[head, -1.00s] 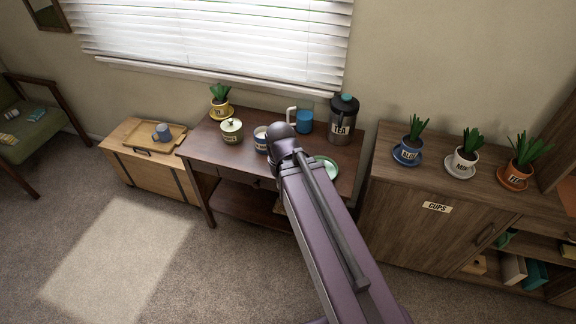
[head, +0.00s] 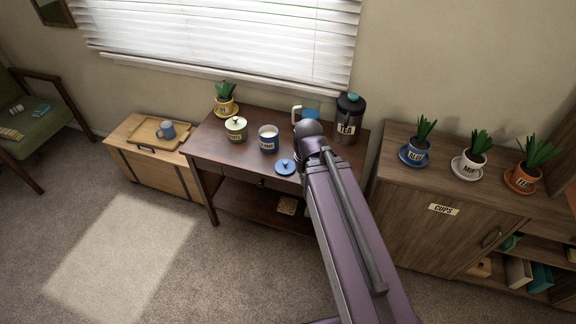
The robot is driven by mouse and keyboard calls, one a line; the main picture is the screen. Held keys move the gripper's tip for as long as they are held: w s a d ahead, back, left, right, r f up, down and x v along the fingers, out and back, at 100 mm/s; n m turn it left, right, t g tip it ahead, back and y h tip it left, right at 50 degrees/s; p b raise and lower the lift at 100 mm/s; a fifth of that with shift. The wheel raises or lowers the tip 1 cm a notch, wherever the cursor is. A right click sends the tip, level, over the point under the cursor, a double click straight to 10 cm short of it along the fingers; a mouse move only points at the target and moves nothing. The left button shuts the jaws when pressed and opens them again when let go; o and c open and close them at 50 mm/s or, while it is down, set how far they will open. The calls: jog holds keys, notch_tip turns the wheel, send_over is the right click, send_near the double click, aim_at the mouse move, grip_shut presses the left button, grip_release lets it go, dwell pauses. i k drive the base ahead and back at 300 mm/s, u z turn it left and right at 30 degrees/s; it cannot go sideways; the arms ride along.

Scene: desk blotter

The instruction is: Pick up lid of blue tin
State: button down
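A round blue lid with a small knob (head: 286,168) is in front of the tin, near the desk's front edge and just left of my arm. It appears to lie flat, knob up. My gripper is not visible; my purple arm reaches over the desk's right part and hides what lies behind it. I cannot tell whether the gripper is near the lid.
A cabinet (head: 405,205) with several potted plants stands right. A wooden chest (head: 125,152) stands left.

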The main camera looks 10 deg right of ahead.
aim_at(286, 167)
jog(key=u, duration=0.05)
jog(key=i, duration=1)
jog(key=z, duration=0.05)
